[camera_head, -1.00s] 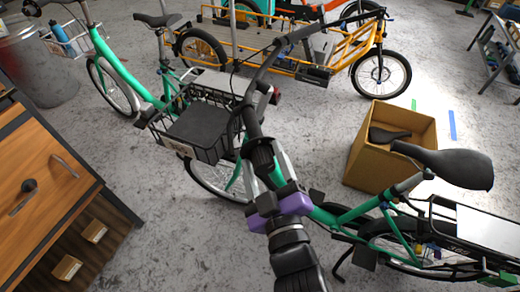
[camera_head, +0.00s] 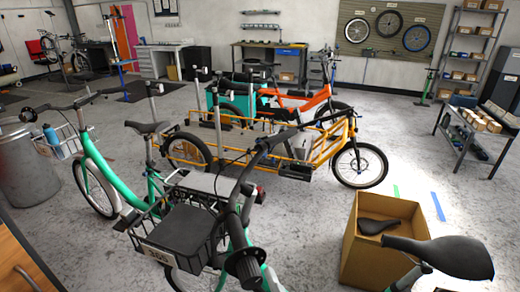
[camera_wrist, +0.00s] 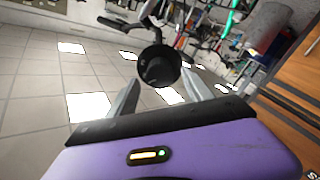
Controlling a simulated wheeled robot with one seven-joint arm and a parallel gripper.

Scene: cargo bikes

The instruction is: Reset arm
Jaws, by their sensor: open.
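My gripper (camera_wrist: 160,78) is open in the wrist view, with its two grey fingers apart in front of the purple wrist body. A round black end, seemingly a handlebar grip (camera_wrist: 159,66), shows between and beyond the fingers; the fingers are not closed on it. In the head view my arm and gripper are out of the picture.
An open cardboard box (camera_head: 372,255) with a black saddle (camera_head: 377,226) inside stands at the right. Another saddle (camera_head: 452,256) is near it. A yellow cargo bike (camera_head: 290,158) stands behind. A wooden cabinet (camera_head: 20,268) is at lower left. Grey floor is clear at left centre.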

